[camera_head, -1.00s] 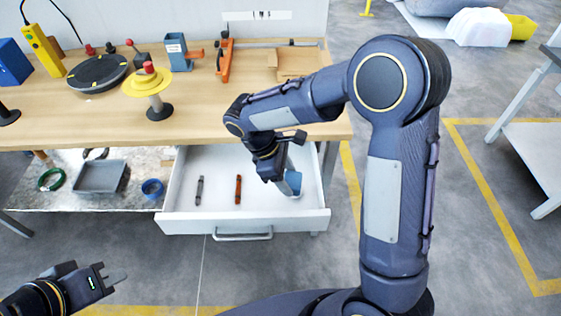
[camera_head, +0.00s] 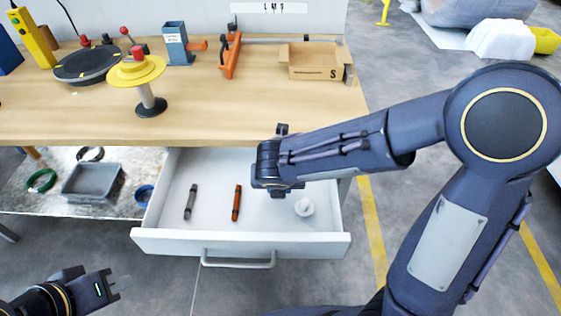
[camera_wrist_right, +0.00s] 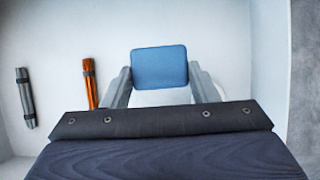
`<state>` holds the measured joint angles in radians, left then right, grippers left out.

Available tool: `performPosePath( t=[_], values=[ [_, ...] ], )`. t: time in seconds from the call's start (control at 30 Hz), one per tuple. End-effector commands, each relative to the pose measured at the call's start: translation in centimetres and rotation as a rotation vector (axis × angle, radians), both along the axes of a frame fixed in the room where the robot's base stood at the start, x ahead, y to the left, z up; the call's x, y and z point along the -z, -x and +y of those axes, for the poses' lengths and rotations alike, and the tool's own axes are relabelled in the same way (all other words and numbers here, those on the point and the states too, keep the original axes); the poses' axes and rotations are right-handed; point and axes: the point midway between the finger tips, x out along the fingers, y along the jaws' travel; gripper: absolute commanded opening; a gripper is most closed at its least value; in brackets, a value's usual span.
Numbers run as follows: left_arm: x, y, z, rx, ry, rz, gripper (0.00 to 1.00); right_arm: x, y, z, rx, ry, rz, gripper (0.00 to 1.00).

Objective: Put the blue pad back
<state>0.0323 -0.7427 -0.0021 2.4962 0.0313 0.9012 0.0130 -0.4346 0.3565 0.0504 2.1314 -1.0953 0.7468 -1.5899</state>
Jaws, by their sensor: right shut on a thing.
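The blue pad (camera_wrist_right: 160,67) is held between the fingers of my right gripper (camera_wrist_right: 160,85) in the right wrist view, over the white floor of the open drawer (camera_head: 230,243). In the head view my right forearm and wrist hide the pad and these fingers. How far the pad is above the drawer floor I cannot tell. A small white round piece (camera_head: 304,207) stands in the drawer's right part, just right of and below my right wrist. My left gripper (camera_head: 118,289) is empty at the lower left, away from the drawer, its fingers apart.
A grey marker-like stick (camera_head: 191,202) and an orange one (camera_head: 237,203) lie in the drawer's left half. The wooden table (camera_head: 210,115) above holds a yellow spool (camera_head: 137,73), a turntable (camera_head: 87,63) and a cardboard box (camera_head: 315,63). A grey tray (camera_head: 92,182) sits on the lower shelf.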

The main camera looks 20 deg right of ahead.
Motion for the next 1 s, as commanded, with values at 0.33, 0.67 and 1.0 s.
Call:
performPosePath(
  t=[0.33, 0.67, 1.0],
  values=[
    [-1.1, 0.0, 0.0, 0.000, 0.000, 0.000, 0.00, -0.1, -7.8, -2.5, 0.007, 0.000, 0.001, 0.35],
    [-0.3, 0.0, 0.0, 0.000, 0.000, 0.000, 0.00, 2.1, -8.8, -2.7, 0.001, 0.002, 0.004, 0.35],
    [0.0, 0.0, 0.0, 0.000, 0.000, 0.000, 0.00, 3.5, -8.8, -2.7, 0.003, -0.001, 0.001, 0.35]
  ],
)
